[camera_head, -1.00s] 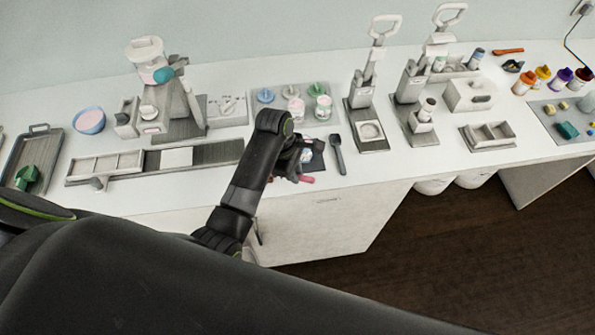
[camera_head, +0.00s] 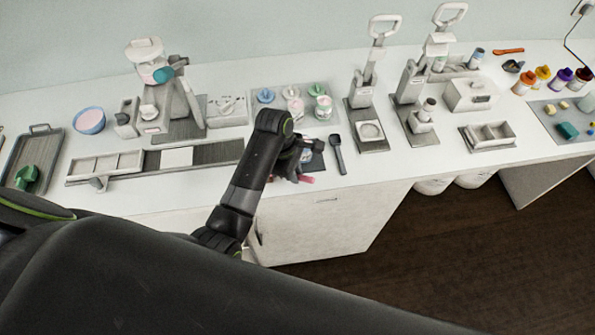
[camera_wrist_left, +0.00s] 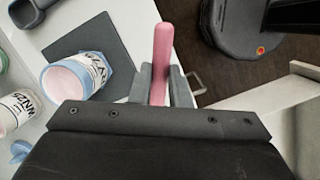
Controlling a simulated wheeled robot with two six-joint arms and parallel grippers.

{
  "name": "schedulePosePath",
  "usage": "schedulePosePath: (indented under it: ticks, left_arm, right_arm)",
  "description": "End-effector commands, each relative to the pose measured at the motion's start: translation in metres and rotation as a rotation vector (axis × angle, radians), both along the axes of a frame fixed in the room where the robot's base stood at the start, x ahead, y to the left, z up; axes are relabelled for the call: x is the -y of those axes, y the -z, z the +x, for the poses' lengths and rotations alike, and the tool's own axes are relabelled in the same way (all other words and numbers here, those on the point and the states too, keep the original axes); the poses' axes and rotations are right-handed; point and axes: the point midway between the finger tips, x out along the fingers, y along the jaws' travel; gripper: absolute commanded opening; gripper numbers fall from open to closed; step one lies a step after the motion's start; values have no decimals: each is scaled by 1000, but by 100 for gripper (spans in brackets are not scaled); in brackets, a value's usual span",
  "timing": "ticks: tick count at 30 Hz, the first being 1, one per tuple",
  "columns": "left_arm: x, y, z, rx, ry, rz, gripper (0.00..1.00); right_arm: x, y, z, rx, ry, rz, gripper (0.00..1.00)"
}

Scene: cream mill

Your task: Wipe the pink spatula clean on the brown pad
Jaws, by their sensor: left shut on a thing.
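My left gripper (camera_head: 294,166) is over the front edge of the counter. In the left wrist view, it (camera_wrist_left: 162,86) is shut on the pink spatula (camera_wrist_left: 161,48), which sticks out between the fingers. A bit of the pink spatula (camera_head: 306,180) also shows below the gripper in the head view. A dark grey pad (camera_wrist_left: 105,42) lies on the counter to the left of the spatula in the wrist view; no pad looks clearly brown. In the head view the pad (camera_head: 317,163) is partly hidden by my gripper. My right gripper is not in view.
A blue-rimmed jar of pink cream (camera_wrist_left: 72,76) stands at the pad, close to my left finger. A dark scoop (camera_head: 338,155) lies just right of the pad. Lidded jars (camera_head: 322,107) stand behind on a grey mat. A lever press (camera_head: 369,125) stands further right.

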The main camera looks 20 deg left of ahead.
Motion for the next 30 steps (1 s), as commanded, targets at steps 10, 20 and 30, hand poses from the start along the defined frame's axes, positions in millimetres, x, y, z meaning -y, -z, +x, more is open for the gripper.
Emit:
schedulePosePath:
  ticks: [10,20,30]
  left_arm:
    - [0,-10,0,1,0,0,0]
    - [0,-33,0,1,0,0,0]
    - [0,-56,0,1,0,1,0]
  right_arm:
    - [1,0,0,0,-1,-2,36]
    - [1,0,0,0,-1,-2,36]
    - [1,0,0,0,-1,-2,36]
